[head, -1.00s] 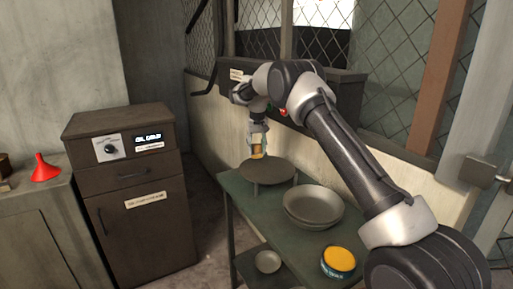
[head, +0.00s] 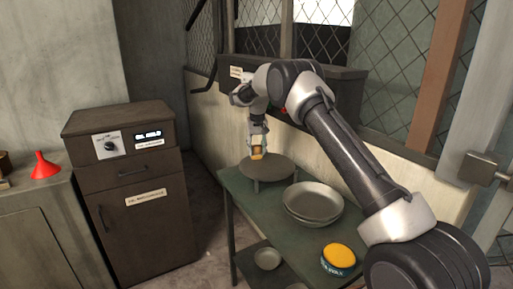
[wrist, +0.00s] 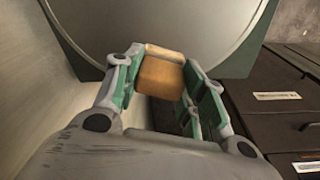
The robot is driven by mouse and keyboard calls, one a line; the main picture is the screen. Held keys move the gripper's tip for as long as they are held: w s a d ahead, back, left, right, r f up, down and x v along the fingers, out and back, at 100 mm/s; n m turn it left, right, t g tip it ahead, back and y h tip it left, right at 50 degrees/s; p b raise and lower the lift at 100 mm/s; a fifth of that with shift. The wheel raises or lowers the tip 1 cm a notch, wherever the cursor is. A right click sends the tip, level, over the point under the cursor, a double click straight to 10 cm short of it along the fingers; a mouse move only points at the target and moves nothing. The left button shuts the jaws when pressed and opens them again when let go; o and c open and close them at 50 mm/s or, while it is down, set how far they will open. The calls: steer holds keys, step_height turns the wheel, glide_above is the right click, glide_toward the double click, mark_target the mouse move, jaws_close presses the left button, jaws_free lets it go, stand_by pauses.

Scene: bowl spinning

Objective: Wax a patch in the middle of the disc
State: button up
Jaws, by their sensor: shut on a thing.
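My gripper (head: 258,147) is shut on a small tan-orange block (wrist: 161,72), held between the green-padded fingers in the wrist view. In the head view the block (head: 257,153) is over the back-left part of the grey round disc (head: 280,172), which stands on short legs on the green table. The disc (wrist: 180,20) fills the top of the wrist view, with the block overlapping its lower edge in the picture. I cannot tell whether the block touches the disc. An open-looking tin with a yellow top (head: 340,256) sits at the table's front right.
Stacked grey bowls (head: 313,203) stand on the green table (head: 235,186) between the disc and the tin. A small bowl (head: 267,259) is on the lower shelf. A brown cabinet (head: 130,190) with a dial and a red funnel (head: 45,167) are at the left. A wall runs close behind the table.

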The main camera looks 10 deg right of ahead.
steer(key=shift+s, duration=0.1)
